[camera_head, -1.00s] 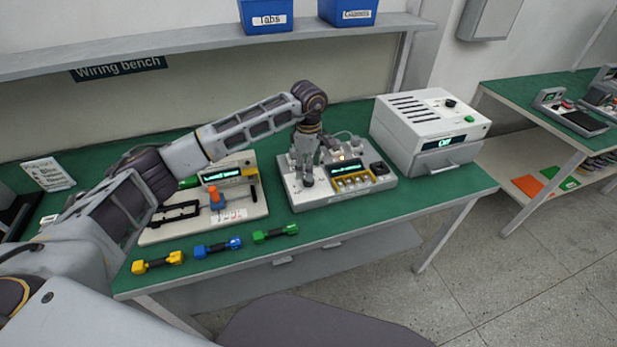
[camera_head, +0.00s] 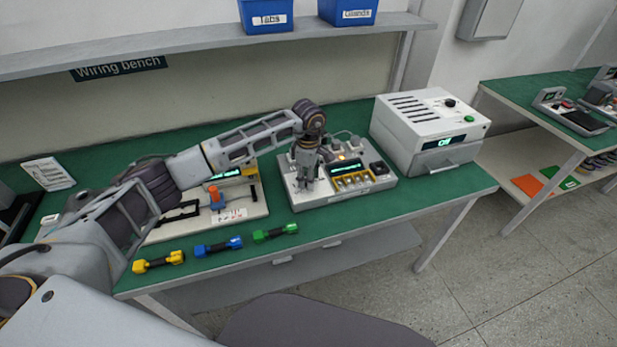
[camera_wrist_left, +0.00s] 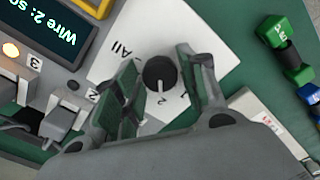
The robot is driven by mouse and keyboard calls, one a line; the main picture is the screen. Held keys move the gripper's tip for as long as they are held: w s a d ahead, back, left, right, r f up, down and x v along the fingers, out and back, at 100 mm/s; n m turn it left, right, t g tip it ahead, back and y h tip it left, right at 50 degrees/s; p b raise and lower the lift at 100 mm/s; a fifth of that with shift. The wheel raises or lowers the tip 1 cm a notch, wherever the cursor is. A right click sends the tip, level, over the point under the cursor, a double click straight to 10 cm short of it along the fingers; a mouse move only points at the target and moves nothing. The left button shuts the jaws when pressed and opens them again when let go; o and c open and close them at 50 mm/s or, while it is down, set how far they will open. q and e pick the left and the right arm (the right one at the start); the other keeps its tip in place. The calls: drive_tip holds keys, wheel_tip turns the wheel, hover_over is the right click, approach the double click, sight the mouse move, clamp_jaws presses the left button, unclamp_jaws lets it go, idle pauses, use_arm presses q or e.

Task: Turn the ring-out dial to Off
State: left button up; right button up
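The ring-out dial (camera_wrist_left: 159,74) is a round black knob with a white pointer line on a white panel, in the left wrist view. Its pointer faces the printed 2; 1 and All also show around it, and no Off label is visible. My left gripper (camera_wrist_left: 163,90) is open, with one finger on each side of the dial; I cannot tell whether they touch it. In the head view, my left gripper (camera_head: 306,183) points down over the left part of the ring-out box (camera_head: 338,202) and hides the dial. The box's screen (camera_wrist_left: 53,25) reads "Wire 2" and a lamp glows. My right gripper is not in view.
A white oven-like unit (camera_head: 408,124), its screen reading "Off", stands right of the box. A wiring fixture (camera_head: 245,209) sits to the left. Yellow (camera_head: 158,262), blue (camera_head: 218,245) and green (camera_head: 275,232) tools lie along the front edge. A shelf (camera_head: 190,57) runs above.

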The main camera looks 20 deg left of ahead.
use_arm(q)
drive_tip(key=c, duration=0.6)
drive_tip(key=shift+o, duration=0.2)
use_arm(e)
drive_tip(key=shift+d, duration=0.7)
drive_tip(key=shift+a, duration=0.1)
